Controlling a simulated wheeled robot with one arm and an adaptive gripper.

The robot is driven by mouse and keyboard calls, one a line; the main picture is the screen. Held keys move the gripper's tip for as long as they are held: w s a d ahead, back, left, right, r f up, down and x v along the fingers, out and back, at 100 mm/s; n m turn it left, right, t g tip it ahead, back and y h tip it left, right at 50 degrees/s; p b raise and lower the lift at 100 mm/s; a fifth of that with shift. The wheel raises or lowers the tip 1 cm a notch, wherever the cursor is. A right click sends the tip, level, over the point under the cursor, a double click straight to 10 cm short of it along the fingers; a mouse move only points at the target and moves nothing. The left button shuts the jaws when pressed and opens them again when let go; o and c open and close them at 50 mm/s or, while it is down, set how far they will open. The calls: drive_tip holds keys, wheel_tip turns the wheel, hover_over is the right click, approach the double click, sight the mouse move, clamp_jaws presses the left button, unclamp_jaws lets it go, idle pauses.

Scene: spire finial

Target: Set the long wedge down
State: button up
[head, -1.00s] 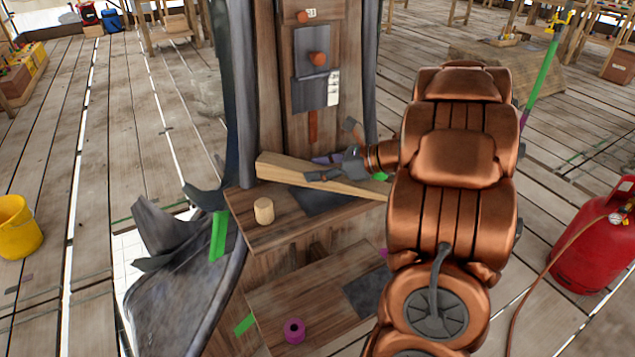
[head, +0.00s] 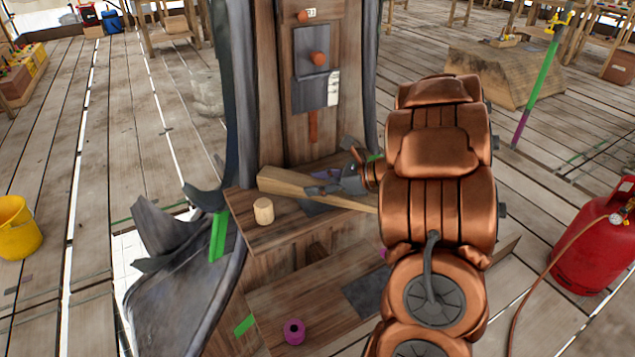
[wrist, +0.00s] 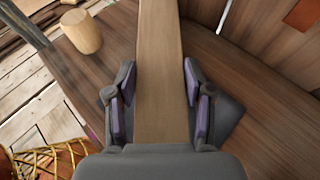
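The long wedge (head: 285,183) is a pale wooden piece lying roughly level, low over the upper wooden ledge (head: 262,236) of the spire. I cannot tell whether its underside touches the ledge. My gripper (head: 322,189) is around its middle. A dark square patch (head: 312,208) on the ledge is partly hidden beneath the wedge.
A short wooden cylinder (head: 264,211) stands on the ledge, left of the wedge. The spire's upright panel (head: 310,130) rises close behind. A purple ring (head: 294,332) sits on the lower step. A red gas cylinder (head: 592,245) stands right, a yellow bucket (head: 18,228) left.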

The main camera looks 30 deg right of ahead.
drive_tip(key=o, duration=0.4)
drive_tip(key=shift+r, duration=0.1)
